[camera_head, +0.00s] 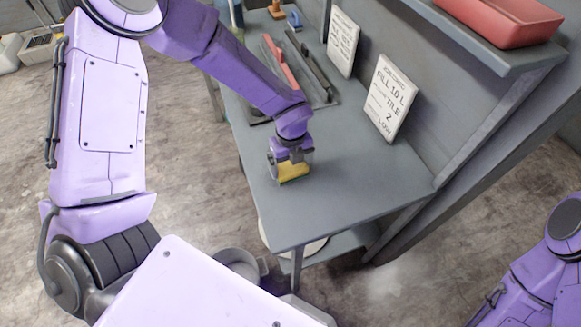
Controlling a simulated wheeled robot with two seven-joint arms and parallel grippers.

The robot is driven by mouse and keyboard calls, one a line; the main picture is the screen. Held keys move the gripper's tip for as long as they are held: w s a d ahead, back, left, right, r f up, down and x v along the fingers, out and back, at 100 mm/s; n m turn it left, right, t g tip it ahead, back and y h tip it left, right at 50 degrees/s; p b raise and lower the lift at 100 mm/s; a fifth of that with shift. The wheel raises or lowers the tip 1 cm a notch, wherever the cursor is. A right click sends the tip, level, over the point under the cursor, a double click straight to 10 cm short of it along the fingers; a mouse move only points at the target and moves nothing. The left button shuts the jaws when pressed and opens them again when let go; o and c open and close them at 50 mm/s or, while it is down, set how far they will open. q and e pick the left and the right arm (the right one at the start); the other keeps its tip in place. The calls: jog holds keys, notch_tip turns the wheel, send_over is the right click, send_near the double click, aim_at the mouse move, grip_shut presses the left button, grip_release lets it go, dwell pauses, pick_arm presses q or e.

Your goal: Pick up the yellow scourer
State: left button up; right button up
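The yellow scourer (294,170), with a darker green layer under it, is at the near left part of the grey bench top. My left gripper (290,168) reaches down over it, with its grey fingers at the scourer's sides. The gripper hides part of the scourer. I cannot tell whether the fingers press on it or stand just apart, or whether it rests on the bench. My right gripper is out of view; only part of my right arm shows at the lower right.
The grey bench (350,205) is clear to the right of the scourer. Two white sign cards (389,98) lean at the back. Long-handled tools (280,65) lie farther off on a dark tray. A red bin (505,22) sits on the upper shelf. A bucket (237,265) is below.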

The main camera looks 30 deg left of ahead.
aim_at(290, 165)
pick_arm(q)
jog(key=shift+r, duration=0.15)
notch_tip(290, 165, up, 18)
jog(key=shift+f+b, duration=0.1)
jog(key=shift+b, duration=0.95)
jog(key=o, duration=0.4)
jog(key=c, duration=0.3)
